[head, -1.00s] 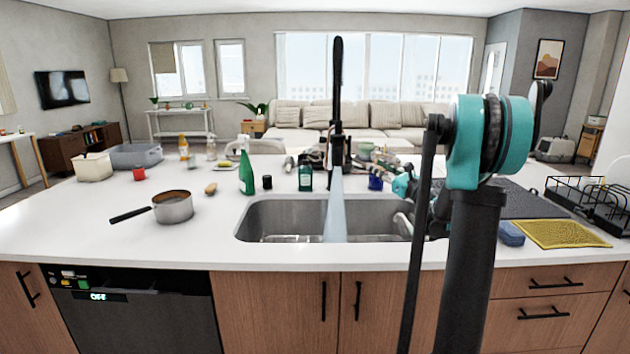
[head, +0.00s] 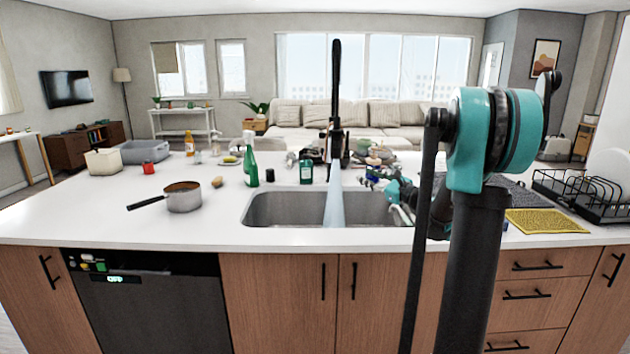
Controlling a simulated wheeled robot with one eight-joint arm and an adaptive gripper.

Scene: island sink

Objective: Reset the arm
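My arm rises at the right of the head view, with its large teal joint in front of the counter's right part. Its far end reaches back behind the sink's right side, where my gripper (head: 372,176) shows small and partly hidden among objects on the counter. I cannot make out whether its fingers are open or shut, or whether it holds anything. The sink (head: 290,208) is left of the arm, with water running from the black faucet (head: 336,100).
A saucepan (head: 184,198) stands on the white counter (head: 80,215) at left. A green bottle (head: 249,165) and a teal bottle (head: 306,168) stand behind the sink. A yellow mat (head: 545,221) and a dish rack (head: 585,192) are at right. The counter's front left is clear.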

